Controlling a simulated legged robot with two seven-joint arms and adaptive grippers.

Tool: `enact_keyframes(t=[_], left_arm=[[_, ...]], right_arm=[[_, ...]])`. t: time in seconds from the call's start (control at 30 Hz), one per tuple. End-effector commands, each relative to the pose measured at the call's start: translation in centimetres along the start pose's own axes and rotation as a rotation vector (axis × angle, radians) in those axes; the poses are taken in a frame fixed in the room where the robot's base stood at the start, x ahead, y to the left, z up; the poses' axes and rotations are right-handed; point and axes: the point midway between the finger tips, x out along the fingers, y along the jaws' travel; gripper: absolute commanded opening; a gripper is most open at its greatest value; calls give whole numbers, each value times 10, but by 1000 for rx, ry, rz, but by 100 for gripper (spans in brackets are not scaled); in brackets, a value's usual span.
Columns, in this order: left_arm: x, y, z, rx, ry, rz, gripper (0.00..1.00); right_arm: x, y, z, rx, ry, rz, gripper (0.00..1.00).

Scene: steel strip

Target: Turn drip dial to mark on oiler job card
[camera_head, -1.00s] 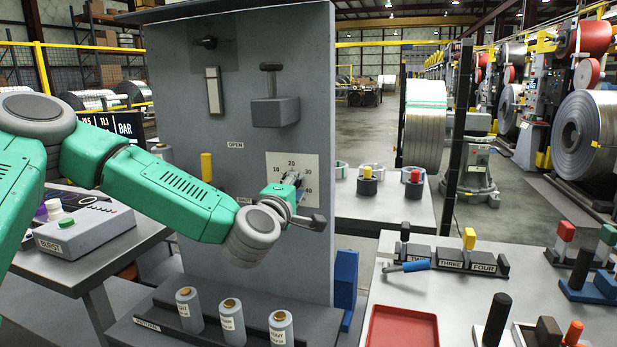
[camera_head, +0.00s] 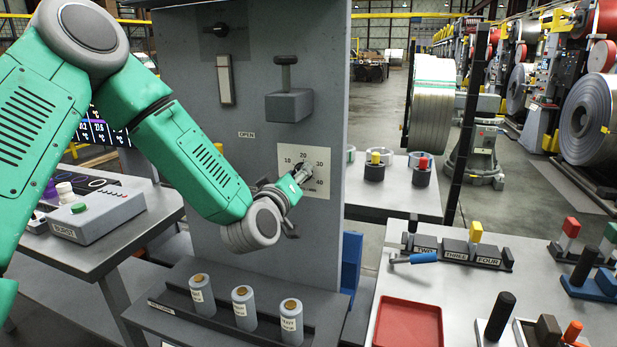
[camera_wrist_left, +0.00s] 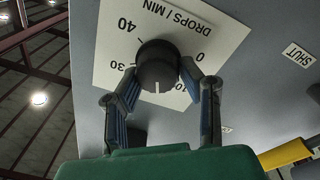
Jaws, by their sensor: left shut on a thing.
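The drip dial is a round black knob (camera_wrist_left: 158,65) with a white pointer line, on a white plate (camera_wrist_left: 100,75) marked DROPS / MIN. In the left wrist view the line points down the picture, toward the plate's low edge between 30 and 0; the number there is partly hidden by the fingers. My left gripper (camera_wrist_left: 160,74) is shut on the knob, one finger on each side. In the head view the plate (camera_head: 322,192) is on the grey upright panel, and my left gripper (camera_head: 300,176) covers most of the knob. My right gripper is not in view. I cannot make out a job card.
A block with a lever (camera_head: 289,105) juts from the panel above the plate. Several labelled grey bottles (camera_head: 241,308) stand in a rack below. A yellow handle (camera_wrist_left: 285,153) sits near the SHUT label. A red tray (camera_head: 408,325) lies on the right table.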

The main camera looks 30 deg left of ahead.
Motion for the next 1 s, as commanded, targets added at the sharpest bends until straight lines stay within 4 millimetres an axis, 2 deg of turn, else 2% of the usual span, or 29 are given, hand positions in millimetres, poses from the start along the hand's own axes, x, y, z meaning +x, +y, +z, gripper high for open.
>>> enact_keyframes(t=[0.03, 0.4, 0.7, 1.0], left_arm=[[2, -3, -5, 48, 13, -10, 5], [2, 4, 4, 294, -8, -2, 5], [1, 4, 9, 380, -24, 3, 5], [0, 5, 12, 392, -32, 4, 5]], right_arm=[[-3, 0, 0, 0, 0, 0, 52], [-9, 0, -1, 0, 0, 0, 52], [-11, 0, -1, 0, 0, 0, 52], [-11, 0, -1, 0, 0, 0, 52]])
